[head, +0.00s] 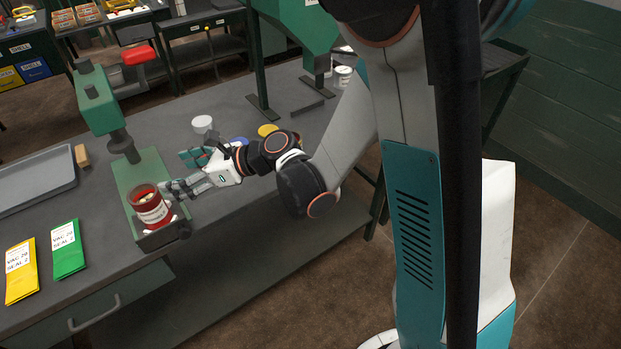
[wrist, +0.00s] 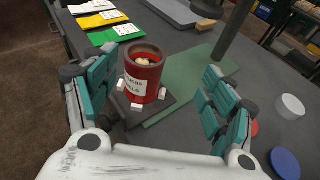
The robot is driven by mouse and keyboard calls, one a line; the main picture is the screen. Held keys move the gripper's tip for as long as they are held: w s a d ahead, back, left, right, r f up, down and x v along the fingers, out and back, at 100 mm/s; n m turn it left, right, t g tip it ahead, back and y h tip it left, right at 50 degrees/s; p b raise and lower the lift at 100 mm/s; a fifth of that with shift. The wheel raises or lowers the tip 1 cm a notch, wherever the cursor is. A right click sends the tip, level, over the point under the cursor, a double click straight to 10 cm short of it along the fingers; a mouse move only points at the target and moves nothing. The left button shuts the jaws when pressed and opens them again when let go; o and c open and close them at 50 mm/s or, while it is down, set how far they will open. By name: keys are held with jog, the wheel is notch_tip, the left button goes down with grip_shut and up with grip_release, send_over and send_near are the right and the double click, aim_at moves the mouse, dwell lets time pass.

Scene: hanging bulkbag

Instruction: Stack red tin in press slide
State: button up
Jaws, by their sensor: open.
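The red tin (head: 150,207) stands upright on the dark slide plate (head: 164,237) at the front of the green press (head: 98,103). It has a white label, an open top and pale contents. In the wrist view the red tin (wrist: 144,73) stands on the dark slide plate (wrist: 170,105), with small white blocks around its base. My gripper (head: 183,172) is just right of the tin in the head view. In the wrist view my gripper (wrist: 152,98) is open, its teal fingers spread to both sides of the tin. I cannot tell whether any finger touches it.
Yellow (head: 21,272) and green (head: 68,250) packets lie left of the press. A grey tray (head: 35,182) and a wooden block (head: 82,156) are behind them. White (head: 202,123), yellow (head: 267,130) and blue (wrist: 284,163) lids lie on the bench near my arm.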

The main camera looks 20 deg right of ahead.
jog(key=w+d+r+m+t+h, duration=0.1)
jog(key=w+d+r+m+t, duration=0.2)
jog(key=d+r+m+t, duration=0.35)
jog(key=w+d+r+m+t+h, duration=0.2)
jog(key=d+r+m+t, duration=0.15)
jog(key=r+m, duration=0.65)
jog(key=s+d+r+m+t+h, duration=0.1)
jog(key=d+r+m+h, duration=0.25)
jog(key=d+m, duration=0.25)
jog(key=s+d+r+m+t+h, duration=0.1)
jog(key=d+r+m+h, duration=0.1)
jog(key=d+m+h, duration=0.3)
jog(key=s+d+f+m+g+h, duration=0.4)
jog(key=s+d+f+m+g, duration=0.25)
jog(key=s+d+m, duration=0.55)
jog(key=s+a+f+m+g+y, duration=0.1)
jog(key=s+a+f+m+g, duration=0.1)
jog(key=s+a+f+m, duration=0.1)
jog(key=s+a+f+m+g+y, duration=0.1)
jog(key=s+a+f+m+g, duration=0.2)
jog(key=s+f+m, duration=0.2)
jog(key=s+f, duration=0.1)
jog(key=s, duration=0.2)
jog(key=shift+s+a+y, duration=0.3)
jog(key=shift+a+y, duration=0.05)
jog(key=shift+a, duration=0.05)
